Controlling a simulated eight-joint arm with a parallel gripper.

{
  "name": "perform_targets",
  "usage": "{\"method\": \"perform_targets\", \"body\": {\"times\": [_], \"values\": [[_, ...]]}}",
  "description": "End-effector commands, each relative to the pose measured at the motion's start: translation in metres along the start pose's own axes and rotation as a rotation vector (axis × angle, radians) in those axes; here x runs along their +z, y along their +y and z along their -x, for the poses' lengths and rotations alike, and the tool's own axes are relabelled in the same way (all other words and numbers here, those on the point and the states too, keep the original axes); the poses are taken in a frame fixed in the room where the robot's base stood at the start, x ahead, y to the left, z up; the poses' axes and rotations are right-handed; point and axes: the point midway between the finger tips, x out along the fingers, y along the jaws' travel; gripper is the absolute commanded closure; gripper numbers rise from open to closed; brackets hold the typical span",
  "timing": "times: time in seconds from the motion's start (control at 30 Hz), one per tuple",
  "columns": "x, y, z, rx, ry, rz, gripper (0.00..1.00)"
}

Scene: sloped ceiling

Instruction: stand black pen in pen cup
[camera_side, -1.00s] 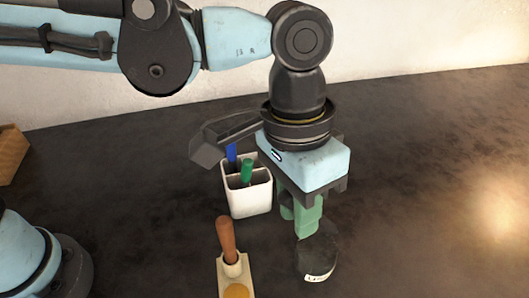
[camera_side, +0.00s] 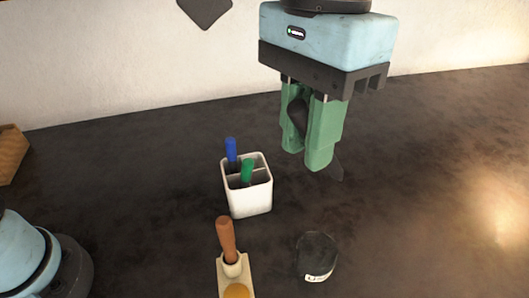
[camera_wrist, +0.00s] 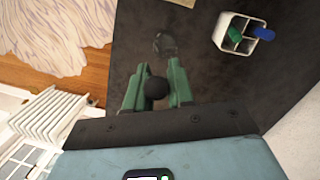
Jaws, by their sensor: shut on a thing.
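My gripper (camera_side: 305,160) is raised above the table, right of the pen cup, with its green fingers shut on a dark thing that looks like the black pen (camera_side: 298,116). Its rounded end shows between the fingers, also in the wrist view (camera_wrist: 156,88). A dark tip shows beyond the fingers at lower right, so it appears tilted; its middle is hidden. The white, divided pen cup (camera_side: 250,200) stands upright on the table, a blue pen (camera_side: 231,150) and a green pen (camera_side: 246,172) in it. The cup is at upper right in the wrist view (camera_wrist: 226,42).
A dark round container (camera_side: 317,255) with a white label stands at front centre. Left of it, a wooden-handled tool (camera_side: 227,240) stands in a pale holder (camera_side: 232,271). A woven box (camera_side: 12,152) is at the far left. The table's right side is clear.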

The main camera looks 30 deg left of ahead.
Motion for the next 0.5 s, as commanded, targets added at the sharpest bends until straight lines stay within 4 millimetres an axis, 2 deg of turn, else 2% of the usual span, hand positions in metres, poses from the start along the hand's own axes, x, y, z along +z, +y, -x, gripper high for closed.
{"method": "perform_targets", "body": {"times": [0.27, 0.5], "values": [[-0.016, -0.028, 0.002, 0.015, -0.040, 0.494, 1.00], [-0.031, -0.059, 0.006, 0.083, -0.105, 1.029, 1.00]]}}
